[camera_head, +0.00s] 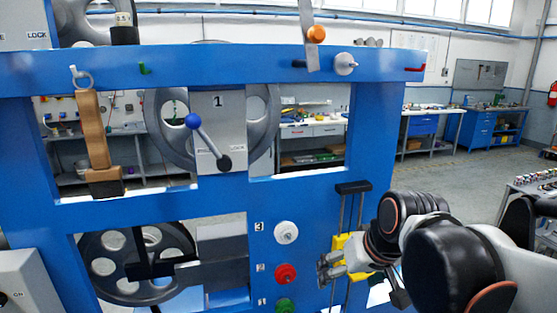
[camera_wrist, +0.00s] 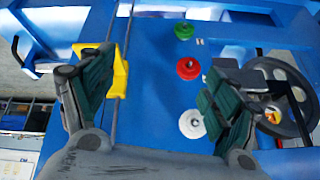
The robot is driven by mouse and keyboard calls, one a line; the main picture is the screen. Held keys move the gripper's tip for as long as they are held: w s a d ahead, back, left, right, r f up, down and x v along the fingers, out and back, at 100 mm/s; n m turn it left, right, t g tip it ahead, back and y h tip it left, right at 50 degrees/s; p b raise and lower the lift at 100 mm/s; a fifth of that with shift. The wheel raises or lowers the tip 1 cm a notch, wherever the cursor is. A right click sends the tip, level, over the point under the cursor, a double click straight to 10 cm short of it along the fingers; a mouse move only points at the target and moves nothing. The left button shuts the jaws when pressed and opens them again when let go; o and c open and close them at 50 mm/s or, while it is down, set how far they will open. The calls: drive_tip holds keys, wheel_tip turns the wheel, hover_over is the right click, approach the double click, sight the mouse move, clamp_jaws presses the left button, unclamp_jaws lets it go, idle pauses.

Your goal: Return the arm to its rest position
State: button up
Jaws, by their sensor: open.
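My gripper (camera_head: 330,264) is at the lower right of the blue machine frame (camera_head: 375,60) in the head view, close to a yellow block (camera_head: 354,256) on two dark vertical rods. In the wrist view my gripper (camera_wrist: 155,100) has its two dark green-padded fingers spread wide, with nothing between them but the blue panel behind. The yellow block (camera_wrist: 119,72) shows beyond the left finger there. My arm reaches in from the right of the head view, bent at the dark joints.
White (camera_head: 286,232), red (camera_head: 285,274) and green (camera_head: 285,304) knobs stick out of the panel left of my gripper. A blue-balled lever (camera_head: 193,121), pulley wheels (camera_head: 140,262) and a hanging wooden piece (camera_head: 92,130) are further left. Open floor (camera_head: 440,170) lies behind right.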

drive_tip(key=s+d+f+h+b, duration=0.1)
drive_tip(key=s+d+f+b, duration=0.1)
drive_tip(key=s+f+b, duration=0.3)
drive_tip(key=s+d+f+m+t+b, duration=0.1)
drive_tip(key=s+d+f+b, duration=0.2)
drive_tip(key=f, duration=0.6)
drive_tip(key=s+b, duration=0.2)
drive_tip(key=s, duration=0.1)
drive_tip(key=shift+s+d+f+h, duration=0.25)
drive_tip(key=shift+d+f+h, duration=0.05)
drive_tip(key=shift+d+h, duration=0.1)
